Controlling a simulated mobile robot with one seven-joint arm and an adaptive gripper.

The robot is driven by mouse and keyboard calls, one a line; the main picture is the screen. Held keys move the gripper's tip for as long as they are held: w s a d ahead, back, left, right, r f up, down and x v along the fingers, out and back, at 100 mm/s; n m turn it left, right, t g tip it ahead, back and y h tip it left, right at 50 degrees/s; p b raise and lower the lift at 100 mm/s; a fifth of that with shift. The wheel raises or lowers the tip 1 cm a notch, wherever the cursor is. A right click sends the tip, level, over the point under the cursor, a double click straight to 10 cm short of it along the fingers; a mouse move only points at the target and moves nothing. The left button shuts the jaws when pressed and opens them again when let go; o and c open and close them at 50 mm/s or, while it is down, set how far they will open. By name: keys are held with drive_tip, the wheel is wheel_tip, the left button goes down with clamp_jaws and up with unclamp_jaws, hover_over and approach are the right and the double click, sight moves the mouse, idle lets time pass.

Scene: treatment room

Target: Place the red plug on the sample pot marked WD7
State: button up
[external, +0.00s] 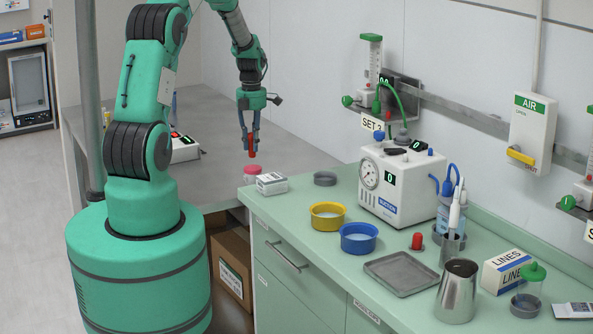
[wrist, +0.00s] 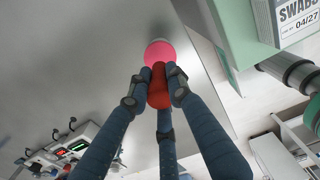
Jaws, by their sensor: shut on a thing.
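My gripper (external: 250,138) is shut on a red plug (external: 251,150), which hangs upright from its fingertips. In the wrist view the fingers (wrist: 158,85) close around the red plug (wrist: 158,88). A round pink-topped pot (external: 253,172) stands below and close to the plug in the external view, with a gap between them. In the wrist view its pink top (wrist: 159,52) shows just beyond the plug, over the grey surface. No WD7 mark is readable on any pot.
A white swab box (external: 271,183) stands right of the pink-topped pot on the green counter (external: 300,221). The grey table (external: 215,190) is mostly clear.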

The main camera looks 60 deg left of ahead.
sight(252, 151)
drive_tip(key=shift+f, duration=1.75)
drive_tip(key=shift+f, duration=0.2)
drive_tip(key=o, duration=0.6)
drive_tip(key=shift+o, duration=0.2)
drive_tip(key=shift+r, duration=0.2)
wheel_tip(252, 151, up, 12)
drive_tip(key=shift+r, duration=0.1)
